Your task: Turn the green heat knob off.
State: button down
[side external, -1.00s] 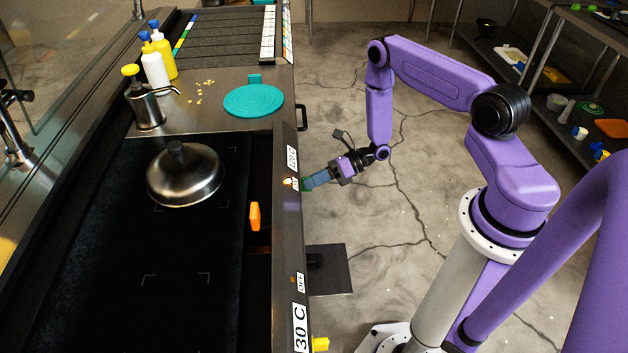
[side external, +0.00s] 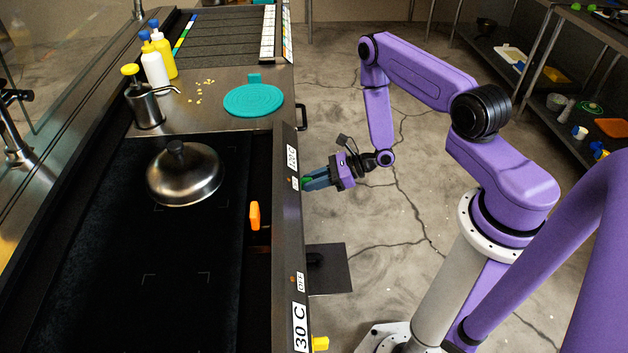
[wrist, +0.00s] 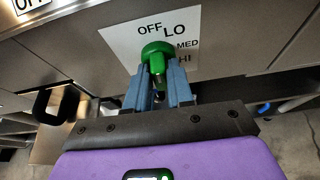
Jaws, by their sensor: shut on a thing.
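The green heat knob (wrist: 157,50) is on the griddle's front panel. The wrist view shows it beside a white label (wrist: 125,42) marked OFF, LO, MED and HI, curving from its top to its right. My gripper (wrist: 158,75) has its two blue-grey fingers on either side of the knob and is shut on it. In the side view, my gripper (side external: 309,182) reaches the panel from the right, and only a bit of the green knob (side external: 305,183) shows. I cannot tell which mark the knob points to.
A second panel label (side external: 300,283) reads OFF, with a yellow knob (side external: 321,344) nearer the camera. A black handle (side external: 302,117) sticks out beyond my gripper. A steel dome lid (side external: 185,178) rests on the dark griddle (side external: 100,260).

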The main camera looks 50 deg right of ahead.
jog(key=shift+a+f+n, duration=0.1)
jog(key=shift+a+n, duration=0.1)
jog(key=shift+n, duration=0.1)
jog(key=c, duration=1.1)
grip_release()
jog(key=shift+a, duration=0.1)
jog(key=v, duration=1.7)
jog(key=shift+s+r, duration=0.2)
jog(key=shift+s, duration=0.05)
